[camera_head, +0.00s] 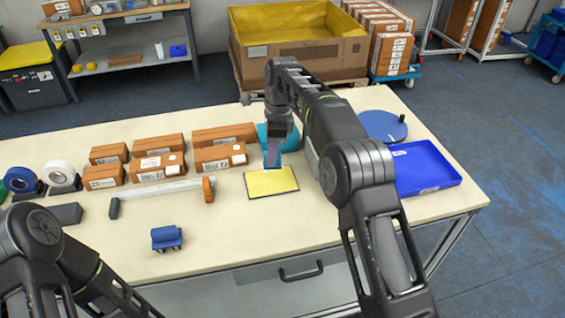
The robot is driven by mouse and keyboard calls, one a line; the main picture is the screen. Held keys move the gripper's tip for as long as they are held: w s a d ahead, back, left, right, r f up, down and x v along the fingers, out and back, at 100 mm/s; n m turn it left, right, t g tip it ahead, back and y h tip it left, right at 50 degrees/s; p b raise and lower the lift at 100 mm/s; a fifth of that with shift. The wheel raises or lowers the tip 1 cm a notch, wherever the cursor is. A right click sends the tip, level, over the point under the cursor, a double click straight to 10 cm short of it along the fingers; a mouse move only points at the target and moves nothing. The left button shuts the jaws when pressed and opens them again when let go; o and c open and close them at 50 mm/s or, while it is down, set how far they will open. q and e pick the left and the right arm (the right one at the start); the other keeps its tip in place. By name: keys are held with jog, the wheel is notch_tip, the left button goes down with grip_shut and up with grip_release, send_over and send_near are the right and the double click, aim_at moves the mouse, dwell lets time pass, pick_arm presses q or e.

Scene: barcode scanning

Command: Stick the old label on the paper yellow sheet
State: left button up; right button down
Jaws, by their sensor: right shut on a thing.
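The yellow paper sheet (271,182) lies flat on the table, with a dark edge around it. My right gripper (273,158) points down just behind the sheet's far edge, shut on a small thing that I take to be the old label. The label is too small and too hidden by the fingers to make out clearly. I cannot tell whether it touches the sheet. My left arm comes in at the lower left, and its gripper is out of view.
Brown boxes (160,166) stand in rows left of the sheet, with a long white bar (160,191) in front. A blue tray (424,167) and a blue disc (383,126) are at the right. A small blue object (167,237) lies front left. The table's front middle is clear.

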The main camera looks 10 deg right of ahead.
jog(key=shift+w+a+m, duration=0.2)
jog(key=shift+w+m, duration=0.15)
jog(key=shift+m, duration=0.35)
send_over(271, 181)
jog(key=shift+w+f, duration=0.1)
jog(key=shift+f, duration=2.8)
jog(key=shift+f, duration=0.65)
notch_tip(271, 181, up, 5)
jog(key=p, duration=0.4)
jog(key=shift+r, duration=1.05)
